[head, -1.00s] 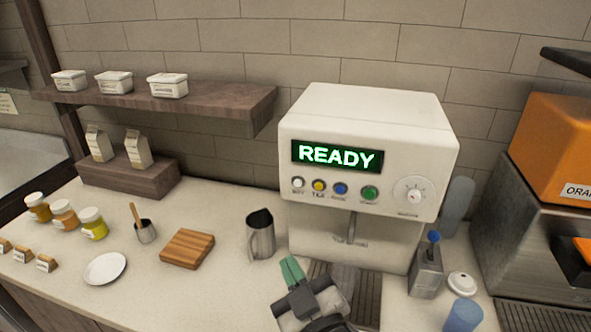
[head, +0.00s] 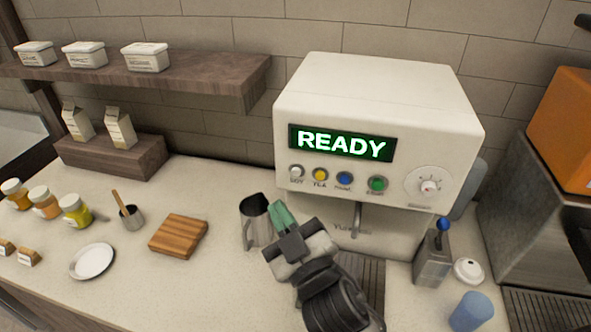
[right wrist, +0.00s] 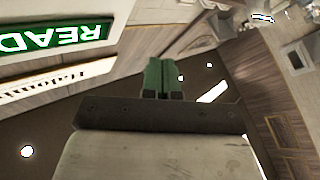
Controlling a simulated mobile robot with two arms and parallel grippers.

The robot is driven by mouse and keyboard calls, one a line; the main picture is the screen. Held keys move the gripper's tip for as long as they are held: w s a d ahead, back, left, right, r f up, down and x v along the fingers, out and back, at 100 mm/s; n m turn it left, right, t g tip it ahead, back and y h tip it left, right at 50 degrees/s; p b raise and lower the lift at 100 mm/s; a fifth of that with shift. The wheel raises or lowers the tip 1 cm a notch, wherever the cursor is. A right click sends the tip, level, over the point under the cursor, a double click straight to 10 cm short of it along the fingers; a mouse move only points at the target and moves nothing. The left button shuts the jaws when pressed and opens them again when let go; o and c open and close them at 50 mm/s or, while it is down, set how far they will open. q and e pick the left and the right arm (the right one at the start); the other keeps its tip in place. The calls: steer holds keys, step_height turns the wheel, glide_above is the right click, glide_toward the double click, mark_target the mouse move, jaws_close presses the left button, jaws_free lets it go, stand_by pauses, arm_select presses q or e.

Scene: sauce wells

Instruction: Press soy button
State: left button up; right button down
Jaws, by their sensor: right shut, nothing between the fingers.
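The white machine (head: 385,95) stands on the counter with a lit READY display (head: 341,143). Below the display is a row of round buttons. The soy button (head: 297,171) is the white one at the left end, above a small label. In the right wrist view the shut green fingers (right wrist: 163,77) point away, with the READY display (right wrist: 55,40) at upper left. My left gripper is not in view.
Yellow (head: 320,174), blue (head: 344,180) and green (head: 377,184) buttons sit right of the soy button, then a dial (head: 428,186). A metal pitcher (head: 254,222) stands just left of my gripper. A cutting board (head: 179,235) lies further left.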

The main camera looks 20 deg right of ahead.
mark_target(296, 172)
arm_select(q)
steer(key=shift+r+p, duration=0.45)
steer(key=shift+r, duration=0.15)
arm_select(e)
steer(key=w+d, duration=0.2)
steer(key=w, duration=0.1)
steer(key=w+d, duration=0.1)
steer(key=w, duration=0.1)
steer(key=shift+w+d, duration=0.15)
steer(key=shift+d, duration=0.2)
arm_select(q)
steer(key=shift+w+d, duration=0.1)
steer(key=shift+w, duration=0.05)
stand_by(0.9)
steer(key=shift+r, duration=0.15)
arm_select(e)
steer(key=shift+w+d, duration=0.25)
steer(key=shift+w, duration=0.15)
steer(key=shift+w+d, duration=0.25)
steer(key=shift+w, duration=0.1)
stand_by(0.7)
stand_by(0.3)
steer(key=shift+s+a, duration=0.5)
steer(key=shift+s, duration=0.25)
